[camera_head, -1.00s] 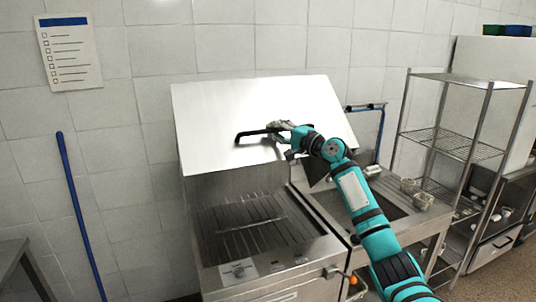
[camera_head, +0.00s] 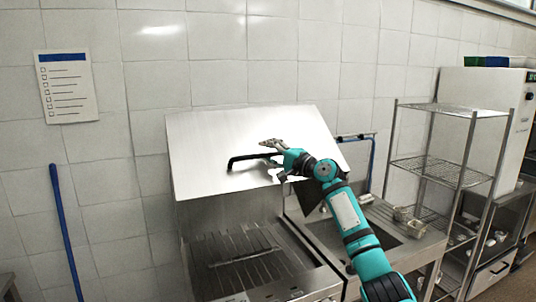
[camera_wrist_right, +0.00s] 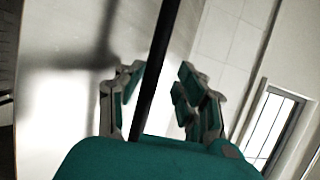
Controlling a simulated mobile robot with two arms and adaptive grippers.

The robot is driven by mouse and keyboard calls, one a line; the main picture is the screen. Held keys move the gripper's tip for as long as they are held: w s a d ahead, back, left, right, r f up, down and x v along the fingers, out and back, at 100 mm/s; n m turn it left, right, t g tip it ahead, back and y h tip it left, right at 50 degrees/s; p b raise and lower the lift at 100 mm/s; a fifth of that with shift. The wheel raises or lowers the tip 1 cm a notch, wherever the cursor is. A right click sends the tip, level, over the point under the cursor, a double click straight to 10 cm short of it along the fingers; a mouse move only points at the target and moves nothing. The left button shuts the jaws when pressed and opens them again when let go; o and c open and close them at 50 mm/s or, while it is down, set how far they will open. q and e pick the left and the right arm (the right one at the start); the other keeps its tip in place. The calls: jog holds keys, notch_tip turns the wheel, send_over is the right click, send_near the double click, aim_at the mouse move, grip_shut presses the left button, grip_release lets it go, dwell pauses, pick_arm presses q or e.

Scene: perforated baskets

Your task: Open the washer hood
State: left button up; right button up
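The washer hood (camera_head: 215,135) is a shiny steel cover. It stands raised and tilted above the washer (camera_head: 245,250), whose ribbed rack bed lies exposed below. A black bar handle (camera_head: 243,158) sits on the hood's front face and also crosses the right wrist view (camera_wrist_right: 153,80). My right gripper (camera_head: 272,149) is at the right end of the handle. In the right wrist view its fingers (camera_wrist_right: 160,95) are spread, with the bar passing between them and gaps on both sides. Contact with the bar cannot be told. My left gripper is not in view.
A steel sink counter (camera_head: 425,245) with small cups (camera_head: 402,213) adjoins the washer on the right. A wire shelf rack (camera_head: 440,170) stands further right. A blue pole (camera_head: 66,230) leans on the tiled wall at left, below a checklist (camera_head: 67,88).

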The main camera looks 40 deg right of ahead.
jog(key=shift+f, duration=0.25)
jog(key=shift+s+d+f, duration=0.1)
jog(key=shift+s, duration=0.25)
jog(key=s+d, duration=0.1)
jog(key=s, duration=1)
jog(key=shift+d+f, duration=0.1)
jog(key=shift+f, duration=0.15)
